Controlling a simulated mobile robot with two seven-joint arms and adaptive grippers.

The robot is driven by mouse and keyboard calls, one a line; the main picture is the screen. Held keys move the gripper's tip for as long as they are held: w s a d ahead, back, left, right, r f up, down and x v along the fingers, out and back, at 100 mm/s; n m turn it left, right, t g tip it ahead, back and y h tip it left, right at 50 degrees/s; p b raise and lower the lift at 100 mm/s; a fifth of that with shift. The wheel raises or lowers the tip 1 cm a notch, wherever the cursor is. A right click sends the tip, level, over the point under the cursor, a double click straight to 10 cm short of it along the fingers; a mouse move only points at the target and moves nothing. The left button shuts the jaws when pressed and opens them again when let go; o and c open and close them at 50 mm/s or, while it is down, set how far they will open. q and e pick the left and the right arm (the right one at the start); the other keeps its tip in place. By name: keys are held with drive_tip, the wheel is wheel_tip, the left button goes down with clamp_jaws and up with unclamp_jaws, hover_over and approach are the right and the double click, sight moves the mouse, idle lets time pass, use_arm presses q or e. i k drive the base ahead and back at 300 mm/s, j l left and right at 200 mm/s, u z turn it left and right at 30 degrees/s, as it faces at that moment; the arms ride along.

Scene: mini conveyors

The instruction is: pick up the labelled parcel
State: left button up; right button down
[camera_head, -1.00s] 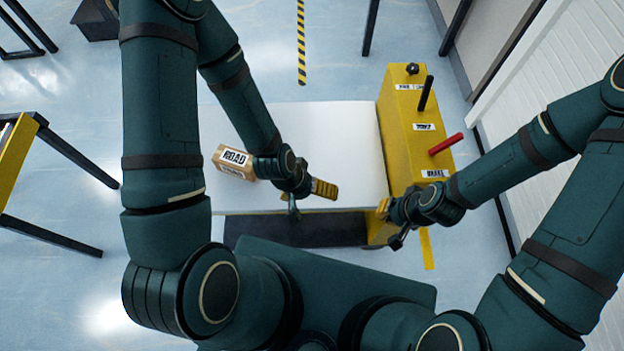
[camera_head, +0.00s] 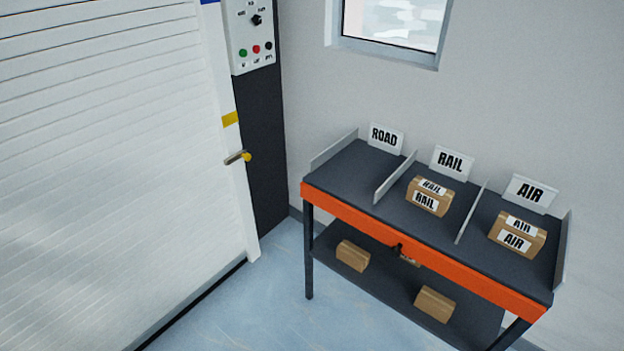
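The parcel labelled ROAD from the earlier view is not in view now. Two other labelled parcels stand on a sorting table (camera_head: 352,222). A brown parcel labelled RAIL (camera_head: 414,207) is in the middle bay. A brown parcel labelled AIR (camera_head: 534,249) is in the right bay. The left bay, behind which the ROAD sign (camera_head: 386,138) stands, is empty. Neither of my grippers shows in this view.
A RAIL sign (camera_head: 452,163) and an AIR sign (camera_head: 530,192) stand behind their bays. Plain boxes (camera_head: 352,255) (camera_head: 435,304) lie on the lower shelf. A white shutter (camera_head: 100,180) and a control panel (camera_head: 250,35) are to the left. Open floor lies between shutter and table.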

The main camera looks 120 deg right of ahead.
sight(430, 196)
drive_tip(key=k+l+z, duration=0.1)
drive_tip(key=z, duration=4.55)
drive_tip(key=i+j, duration=0.2)
drive_tip(key=i+j+z, duration=0.15)
drive_tip(key=j, duration=0.25)
drive_tip(key=i+j, duration=0.15)
drive_tip(key=j, duration=0.2)
drive_tip(key=i+j+z, duration=0.1)
drive_tip(key=j, duration=0.2)
drive_tip(key=i+z, duration=0.1)
drive_tip(key=z, duration=1.35)
